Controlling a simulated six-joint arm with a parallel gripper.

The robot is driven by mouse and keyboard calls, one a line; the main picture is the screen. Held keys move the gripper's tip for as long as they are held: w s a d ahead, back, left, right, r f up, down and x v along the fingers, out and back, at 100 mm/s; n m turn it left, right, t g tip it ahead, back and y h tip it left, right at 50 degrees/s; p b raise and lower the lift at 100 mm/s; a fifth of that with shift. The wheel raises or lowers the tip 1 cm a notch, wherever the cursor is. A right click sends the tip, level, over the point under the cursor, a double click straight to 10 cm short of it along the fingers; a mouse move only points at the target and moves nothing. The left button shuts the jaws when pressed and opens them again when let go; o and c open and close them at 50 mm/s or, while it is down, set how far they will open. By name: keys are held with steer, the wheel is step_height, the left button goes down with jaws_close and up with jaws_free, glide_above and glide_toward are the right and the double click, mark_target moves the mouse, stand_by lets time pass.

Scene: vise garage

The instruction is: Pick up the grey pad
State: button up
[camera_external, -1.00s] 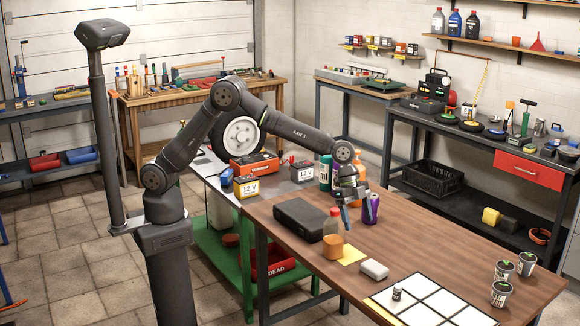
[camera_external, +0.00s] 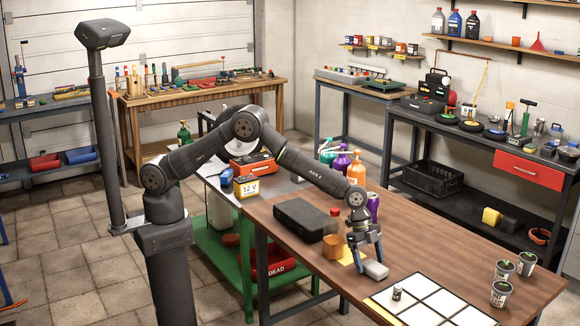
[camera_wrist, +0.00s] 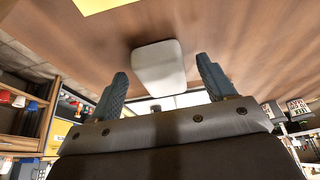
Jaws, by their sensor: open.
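The grey pad (camera_external: 375,270) is a small pale block with rounded corners, lying flat on the wooden table. It also shows in the wrist view (camera_wrist: 158,66), between and just beyond my fingertips. My gripper (camera_external: 366,263) is open and low over the table, right at the pad. In the wrist view my gripper's fingers (camera_wrist: 163,70) stand apart, one on each side of the pad, with a gap on both sides. My gripper hides part of the pad in the external view.
A black case (camera_external: 304,219) is behind.

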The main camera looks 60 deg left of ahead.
steer(key=shift+d+f, duration=0.15)
steer(key=shift+f, duration=0.25)
steer(key=c, duration=1)
steer(key=shift+r, duration=0.1)
steer(key=shift+c, duration=0.2)
